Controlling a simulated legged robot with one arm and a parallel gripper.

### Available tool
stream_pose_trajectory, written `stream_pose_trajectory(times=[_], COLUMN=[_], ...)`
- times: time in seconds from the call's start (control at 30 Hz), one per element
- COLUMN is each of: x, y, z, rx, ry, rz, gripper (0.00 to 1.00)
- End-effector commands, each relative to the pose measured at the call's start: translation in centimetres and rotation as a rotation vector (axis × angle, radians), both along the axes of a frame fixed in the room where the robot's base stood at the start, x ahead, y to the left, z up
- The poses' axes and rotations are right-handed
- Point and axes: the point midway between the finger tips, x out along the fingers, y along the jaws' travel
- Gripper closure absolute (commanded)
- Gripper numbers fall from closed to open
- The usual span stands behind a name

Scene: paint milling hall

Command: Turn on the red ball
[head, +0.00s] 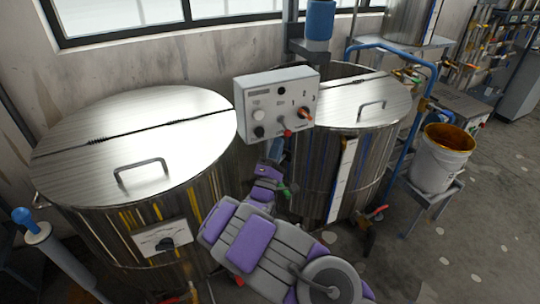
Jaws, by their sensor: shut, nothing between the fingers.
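A small red ball-like knob (287,133) sits at the lower edge of the light grey control box (277,103), between the two steel vats. My gripper (274,160) is below the box, a little under and to the left of the red knob, and appears apart from it. Its fingers are small and dark in the head view; they are shut and empty. A second red piece, a valve handle (377,212), is low at the front of the right vat. I cannot tell which red part is the named ball.
The left vat (135,135) and right vat (352,100) have flat lids with raised handles. The box carries several other knobs, one orange (306,114). A blue pipe (436,75) and a white bucket (441,160) stand right. Open floor (480,250) lies lower right.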

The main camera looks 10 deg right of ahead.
Motion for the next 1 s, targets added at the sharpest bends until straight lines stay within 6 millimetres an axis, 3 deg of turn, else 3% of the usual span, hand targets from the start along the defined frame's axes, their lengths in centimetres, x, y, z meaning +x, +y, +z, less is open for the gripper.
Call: stream_pose_trajectory(times=[0.53,1.0], x=[0.03,0.58], y=[-0.34,-0.43], z=[0.44,0.94], rx=[-0.003,-0.041], ry=[0.006,0.125], rz=[0.001,-0.001], gripper=[1.0,1.0])
